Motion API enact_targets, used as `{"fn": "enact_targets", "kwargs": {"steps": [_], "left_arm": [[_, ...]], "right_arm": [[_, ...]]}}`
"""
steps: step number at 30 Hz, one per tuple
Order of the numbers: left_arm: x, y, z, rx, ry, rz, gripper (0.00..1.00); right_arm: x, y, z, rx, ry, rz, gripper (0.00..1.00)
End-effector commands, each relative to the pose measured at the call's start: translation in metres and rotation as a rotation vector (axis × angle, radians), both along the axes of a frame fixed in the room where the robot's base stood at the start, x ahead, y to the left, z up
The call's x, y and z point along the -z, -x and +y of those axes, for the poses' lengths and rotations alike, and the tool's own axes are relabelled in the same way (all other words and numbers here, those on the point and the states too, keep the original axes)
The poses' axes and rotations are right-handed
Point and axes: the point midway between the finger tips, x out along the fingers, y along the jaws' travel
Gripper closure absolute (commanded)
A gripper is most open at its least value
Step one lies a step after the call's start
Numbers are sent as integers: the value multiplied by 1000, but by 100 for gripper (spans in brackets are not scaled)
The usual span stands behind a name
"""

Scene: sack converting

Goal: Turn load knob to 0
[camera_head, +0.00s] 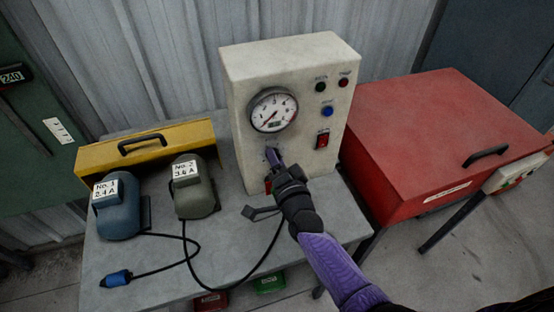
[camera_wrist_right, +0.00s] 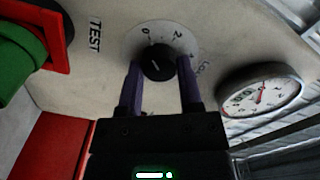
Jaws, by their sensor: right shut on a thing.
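The load knob (camera_wrist_right: 156,62) is a round black knob with a white mark on the cream test panel (camera_head: 292,66). In the right wrist view it sits between the purple fingers of my right gripper (camera_wrist_right: 161,85), which is shut on it. The printed 0 and 2 show around its dial; I cannot tell exactly which figure the mark points at. In the head view my right gripper (camera_head: 271,155) reaches the panel's front below the gauge (camera_head: 273,110) and mostly hides the knob. The gauge also shows in the right wrist view (camera_wrist_right: 258,92). My left gripper is not in view.
A blue motor (camera_head: 117,208) and a grey motor (camera_head: 194,190) stand on the grey bench (camera_head: 160,274), with black cables and a blue plug (camera_head: 117,278). A yellow case (camera_head: 110,156) is behind them. A red cabinet (camera_head: 425,130) stands right. A red switch (camera_head: 322,141) is on the panel.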

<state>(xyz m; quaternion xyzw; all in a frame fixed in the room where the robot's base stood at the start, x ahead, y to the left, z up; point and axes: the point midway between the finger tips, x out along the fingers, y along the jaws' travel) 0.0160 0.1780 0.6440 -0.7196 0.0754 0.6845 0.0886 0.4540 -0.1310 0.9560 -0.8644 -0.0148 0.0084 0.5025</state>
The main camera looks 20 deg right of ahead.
Motion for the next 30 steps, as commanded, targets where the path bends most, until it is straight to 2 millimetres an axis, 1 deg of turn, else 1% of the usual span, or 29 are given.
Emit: {"fn": "enact_targets", "kwargs": {"steps": [1, 2, 3, 5, 6, 13, 16, 17, 20, 25, 27, 30], "left_arm": [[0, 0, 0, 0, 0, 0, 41], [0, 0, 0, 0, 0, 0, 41], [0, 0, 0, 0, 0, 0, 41], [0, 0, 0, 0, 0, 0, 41], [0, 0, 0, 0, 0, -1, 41], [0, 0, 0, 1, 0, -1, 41], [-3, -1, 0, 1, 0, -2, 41], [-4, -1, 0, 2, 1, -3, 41], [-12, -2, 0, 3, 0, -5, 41], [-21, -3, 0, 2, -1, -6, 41], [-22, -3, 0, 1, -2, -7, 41], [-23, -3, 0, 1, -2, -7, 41]], "right_arm": [[1, 0, 0, -1, 0, 3, 50], [1, 0, 0, -1, 0, 3, 44], [1, 0, 0, -1, 0, 3, 35], [1, 0, 0, -1, -1, 2, 23], [1, 0, 0, -1, -1, 2, 19], [0, 0, 0, 0, -1, 1, 19], [-1, 6, 0, 0, -1, 1, 19], [-1, 10, 0, 0, 0, 1, 19], [-2, 31, -1, -1, 0, 3, 19], [-1, 74, -3, -1, -1, 4, 19], [0, 86, -3, -1, -1, 4, 19], [0, 97, -3, -1, -1, 2, 19]]}}
